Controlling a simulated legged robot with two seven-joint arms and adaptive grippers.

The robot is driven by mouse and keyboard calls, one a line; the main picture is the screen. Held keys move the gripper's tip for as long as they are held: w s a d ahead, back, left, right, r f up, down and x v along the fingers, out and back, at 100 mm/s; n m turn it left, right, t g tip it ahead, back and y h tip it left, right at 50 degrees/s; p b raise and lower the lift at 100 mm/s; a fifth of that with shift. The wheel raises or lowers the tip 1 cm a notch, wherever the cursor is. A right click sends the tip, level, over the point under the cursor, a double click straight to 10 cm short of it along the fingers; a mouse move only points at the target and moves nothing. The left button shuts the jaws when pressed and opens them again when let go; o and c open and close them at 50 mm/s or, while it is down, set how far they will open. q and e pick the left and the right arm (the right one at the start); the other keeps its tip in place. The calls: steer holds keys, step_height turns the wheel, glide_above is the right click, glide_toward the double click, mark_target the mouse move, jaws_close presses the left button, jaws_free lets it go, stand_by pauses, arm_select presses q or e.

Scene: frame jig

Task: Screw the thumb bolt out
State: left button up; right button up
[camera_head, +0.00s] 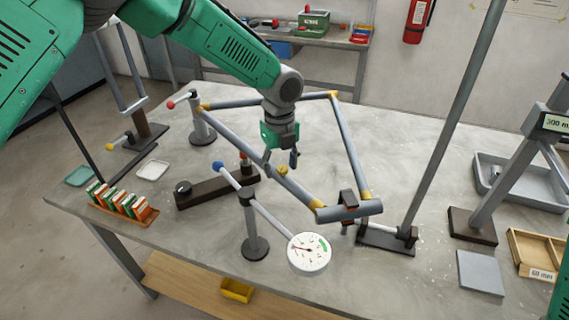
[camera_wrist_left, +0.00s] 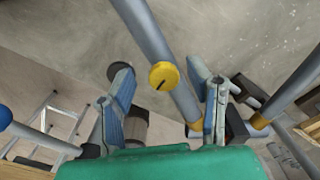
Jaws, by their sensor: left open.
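The thumb bolt (camera_head: 283,170) has a round yellow head and sits on the front-left tube of a grey bicycle-like frame (camera_head: 238,133) with yellow joints. In the left wrist view the bolt's yellow head (camera_wrist_left: 163,76), with a dark mark on it, shows against the tube (camera_wrist_left: 180,103). My left gripper (camera_head: 282,162) is above the tube, its fingers pointing down near the bolt. In the left wrist view the open fingers (camera_wrist_left: 159,72) appear on either side of the bolt head, with visible gaps and no contact. My right gripper is not in view.
A dial gauge (camera_head: 309,253) on a stand is in front of the frame. A dark block with a knob (camera_head: 205,190) lies left of the gripper. A grey post (camera_head: 452,120) rises at right. A rack of coloured pieces (camera_head: 122,207) is at front left. The table's front middle is partly clear.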

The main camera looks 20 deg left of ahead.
arm_select(q)
steer(key=shift+a, duration=0.4)
steer(key=shift+w+a+f, duration=0.1)
steer(key=shift+a, duration=0.1)
steer(key=c, duration=1)
steer(key=shift+w+d, duration=0.1)
steer(key=shift+d, duration=0.8)
jaws_close()
steer(key=shift+d, duration=0.25)
steer(key=shift+s+r, duration=0.2)
steer(key=shift+s, duration=0.1)
steer(key=shift+w+a, duration=0.1)
steer(key=shift+a, duration=0.2)
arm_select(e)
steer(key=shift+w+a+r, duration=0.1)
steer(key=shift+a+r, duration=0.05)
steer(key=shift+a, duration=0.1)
arm_select(q)
steer(key=shift+w+r+n, duration=0.1)
steer(key=shift+n, duration=0.2)
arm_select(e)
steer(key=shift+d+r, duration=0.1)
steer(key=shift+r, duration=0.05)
